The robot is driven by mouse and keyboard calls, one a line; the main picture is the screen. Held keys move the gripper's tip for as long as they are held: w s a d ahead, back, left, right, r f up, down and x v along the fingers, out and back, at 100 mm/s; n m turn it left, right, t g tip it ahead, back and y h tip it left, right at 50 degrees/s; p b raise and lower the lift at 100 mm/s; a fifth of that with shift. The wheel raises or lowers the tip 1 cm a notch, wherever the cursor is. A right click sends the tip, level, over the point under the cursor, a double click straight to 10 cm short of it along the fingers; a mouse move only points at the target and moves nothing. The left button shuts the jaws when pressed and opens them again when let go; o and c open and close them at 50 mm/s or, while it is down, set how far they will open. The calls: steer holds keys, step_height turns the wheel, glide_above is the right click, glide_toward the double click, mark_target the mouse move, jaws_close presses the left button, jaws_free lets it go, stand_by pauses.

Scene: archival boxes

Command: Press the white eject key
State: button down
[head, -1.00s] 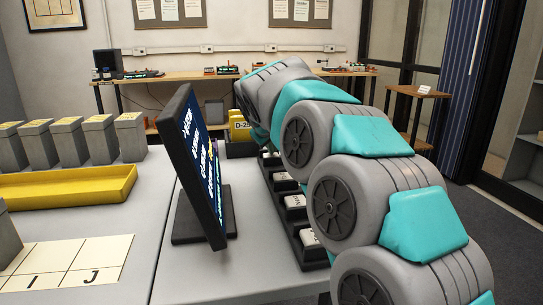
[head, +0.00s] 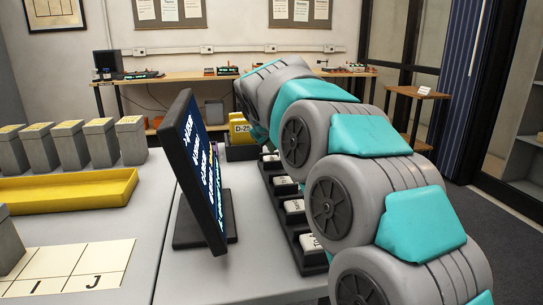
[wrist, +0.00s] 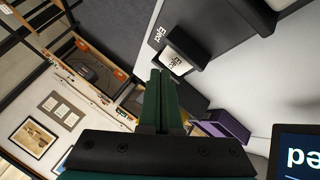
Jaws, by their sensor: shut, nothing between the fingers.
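Several white keys (head: 295,207) sit in a row in a black holder (head: 309,262) on the table, partly covered by my arm in the head view. Their lettering is too small there to tell which is the eject key. My arm hides the gripper in the head view.
A dark monitor (head: 187,150) stands left of the key row. A yellow tray (head: 70,190), grey boxes (head: 100,143) and a lettered mat (head: 105,262) lie further left. A bin with yellow cards (head: 240,128) is behind the row. A purple object (wrist: 222,130) shows in the wrist view.

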mark_target(272, 160)
steer(key=shift+r, duration=0.1)
steer(key=shift+r+p, duration=1.5)
steer(key=shift+r, duration=0.95)
